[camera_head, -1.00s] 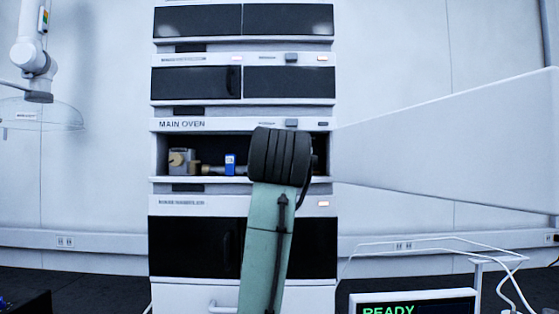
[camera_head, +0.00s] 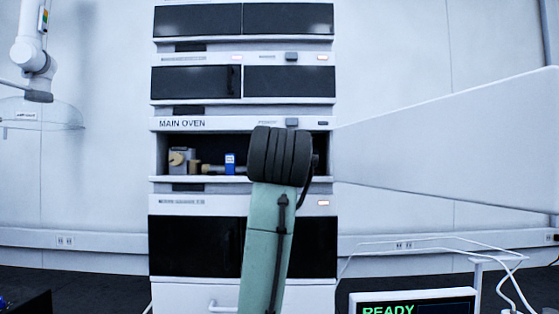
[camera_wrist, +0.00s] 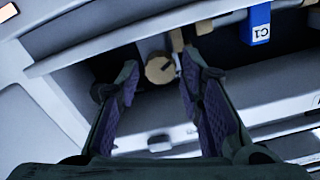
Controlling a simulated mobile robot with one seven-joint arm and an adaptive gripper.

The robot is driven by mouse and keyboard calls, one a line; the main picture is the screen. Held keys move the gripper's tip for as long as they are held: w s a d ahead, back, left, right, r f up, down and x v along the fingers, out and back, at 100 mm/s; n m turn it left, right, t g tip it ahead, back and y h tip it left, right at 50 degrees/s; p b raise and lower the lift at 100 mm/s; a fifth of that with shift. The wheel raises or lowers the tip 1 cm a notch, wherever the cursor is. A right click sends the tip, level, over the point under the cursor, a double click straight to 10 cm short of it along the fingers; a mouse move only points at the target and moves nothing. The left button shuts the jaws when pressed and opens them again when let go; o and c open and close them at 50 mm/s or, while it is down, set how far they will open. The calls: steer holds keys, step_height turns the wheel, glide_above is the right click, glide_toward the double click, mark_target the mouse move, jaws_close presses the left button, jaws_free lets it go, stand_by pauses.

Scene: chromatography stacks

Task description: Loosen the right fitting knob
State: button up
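The right fitting knob (camera_wrist: 160,68) is a round brass-coloured knob with a dark line on its face. It shows in the wrist view, which appears upside down. My gripper (camera_wrist: 160,78) is open, with its purple-padded fingers on either side of the knob. I see gaps beside the knob and cannot tell whether either pad touches it. A blue tag marked C1 (camera_wrist: 257,25) is beside it on the column. In the head view, the blue tag (camera_head: 230,163) and a left brass fitting (camera_head: 178,160) show inside the main oven (camera_head: 230,124). My arm hides the right fitting and my gripper there.
The oven is an open, narrow bay with a lower lip (camera_head: 205,179) and dark-fronted modules (camera_head: 290,82) above and below. A large white panel (camera_head: 450,150) juts out on the right. A screen reading READY (camera_head: 412,303) stands at the lower right.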

steer(key=s, duration=1.1)
steer(key=shift+s, duration=0.2)
